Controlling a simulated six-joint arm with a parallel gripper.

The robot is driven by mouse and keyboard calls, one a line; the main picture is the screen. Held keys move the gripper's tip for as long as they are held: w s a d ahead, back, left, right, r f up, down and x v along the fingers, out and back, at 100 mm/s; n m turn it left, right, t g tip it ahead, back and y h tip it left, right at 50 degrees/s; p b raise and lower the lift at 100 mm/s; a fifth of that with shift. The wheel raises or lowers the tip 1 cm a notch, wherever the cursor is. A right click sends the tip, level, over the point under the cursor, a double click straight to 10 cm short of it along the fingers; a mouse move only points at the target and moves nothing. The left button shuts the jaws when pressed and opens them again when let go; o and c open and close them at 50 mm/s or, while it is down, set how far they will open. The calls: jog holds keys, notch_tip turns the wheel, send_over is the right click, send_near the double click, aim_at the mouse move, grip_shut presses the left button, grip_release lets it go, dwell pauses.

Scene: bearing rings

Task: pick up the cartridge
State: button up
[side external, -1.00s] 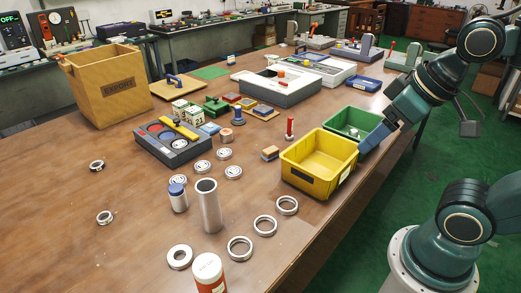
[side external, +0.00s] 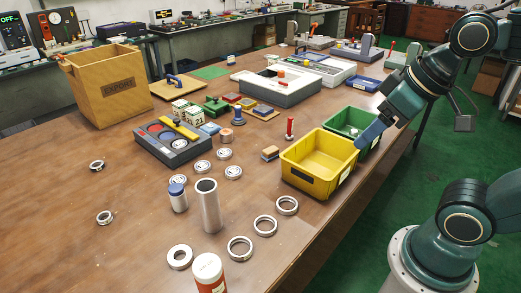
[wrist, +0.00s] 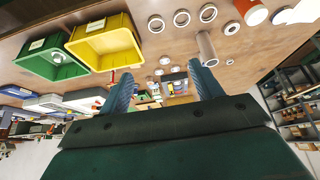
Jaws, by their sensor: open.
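No label in view marks the cartridge. Two upright cylinders could be it: a white canister with a red-orange band (side external: 209,273) at the front edge, cut off by the frame, and a plain grey metal tube (side external: 209,208) behind it. In the wrist view the banded canister (wrist: 256,15) is at the top right and the tube (wrist: 207,50) is below and left of it. My gripper (side external: 362,144) is at the yellow and green bins' side, well away from both cylinders. In the wrist view its two blue fingers (wrist: 162,70) are spread, with nothing held between them.
A yellow bin (side external: 300,184) and a green bin (side external: 371,119) stand near my gripper. Several metal rings (side external: 240,247) lie around the tube. A grey tray (side external: 176,152) is farther back. The left tabletop is mostly clear.

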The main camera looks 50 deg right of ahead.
jog(key=w+a+r+n+y, duration=0.1)
jog(key=w+a+r+n, duration=0.15)
jog(key=w, duration=0.75)
jog(key=n+g+y, duration=0.3)
jog(key=n, duration=0.5)
send_over(175, 186)
jog(key=s+d, duration=0.3)
jog(key=d, duration=0.1)
notch_tip(175, 186, down, 18)
jog(key=f, duration=0.1)
jog(key=shift+m, duration=0.25)
jog(key=shift+x, duration=4.15)
jog(key=shift+w+a, duration=0.1)
jog(key=shift+w, duration=0.05)
